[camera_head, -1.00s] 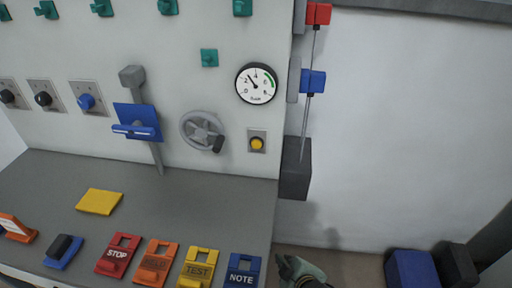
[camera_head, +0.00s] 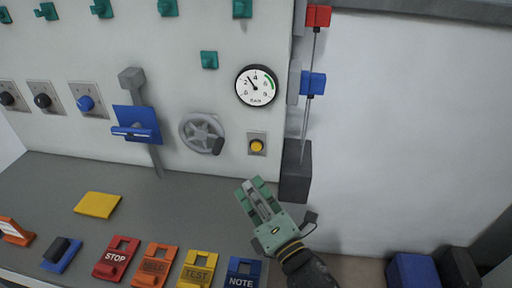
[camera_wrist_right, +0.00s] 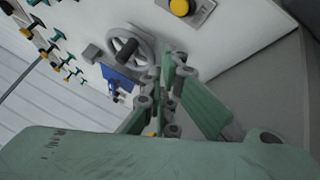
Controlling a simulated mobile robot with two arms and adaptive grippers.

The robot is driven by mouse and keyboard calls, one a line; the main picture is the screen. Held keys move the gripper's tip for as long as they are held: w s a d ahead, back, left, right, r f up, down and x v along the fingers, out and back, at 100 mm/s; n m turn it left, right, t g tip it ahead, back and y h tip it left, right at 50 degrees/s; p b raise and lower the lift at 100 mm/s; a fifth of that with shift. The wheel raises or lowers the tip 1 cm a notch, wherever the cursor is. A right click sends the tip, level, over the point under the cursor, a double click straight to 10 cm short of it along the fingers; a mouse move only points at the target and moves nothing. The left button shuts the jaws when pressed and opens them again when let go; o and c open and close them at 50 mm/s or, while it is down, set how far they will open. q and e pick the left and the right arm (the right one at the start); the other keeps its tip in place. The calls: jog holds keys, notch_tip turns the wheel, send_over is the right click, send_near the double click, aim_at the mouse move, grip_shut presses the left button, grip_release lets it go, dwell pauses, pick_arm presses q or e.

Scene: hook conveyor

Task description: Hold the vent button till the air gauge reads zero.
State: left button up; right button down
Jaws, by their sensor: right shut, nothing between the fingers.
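The vent button is most likely the yellow button (camera_head: 256,146) on a grey plate, low on the right side of the panel. It also shows at the top of the right wrist view (camera_wrist_right: 181,7). The round air gauge (camera_head: 257,86) is above it, with a white dial, a green arc and a dark needle pointing up and left, between 2 and 4. My right gripper (camera_head: 254,186) is shut and empty, below the button and apart from it. My left gripper is not in view.
A grey handwheel (camera_head: 202,133) is left of the button. A blue tag hangs on a lever (camera_head: 136,122). A dark box (camera_head: 296,172) with rods stands at the panel's right edge. Coloured tags such as STOP (camera_head: 116,258) lie on the grey shelf (camera_head: 170,205).

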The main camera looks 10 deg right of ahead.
aim_at(256, 147)
jog(key=a+n+y, duration=0.1)
jog(key=a+r+n+y, duration=0.1)
jog(key=n, duration=0.1)
jog(key=shift+s+a+r, duration=0.1)
jog(key=shift+s, duration=0.05)
jog(key=w+d, duration=0.3)
jog(key=w, duration=0.5)
jog(key=shift+d, duration=0.25)
jog(key=shift+w, duration=0.15)
dwell(1.3)
jog(key=shift+w+d, duration=0.15)
jog(key=shift+w, duration=0.15)
jog(key=shift+w+d, duration=0.15)
jog(key=shift+w, duration=0.25)
dwell(1.4)
jog(key=shift+s+a, duration=0.3)
jog(key=shift+s, duration=0.5)
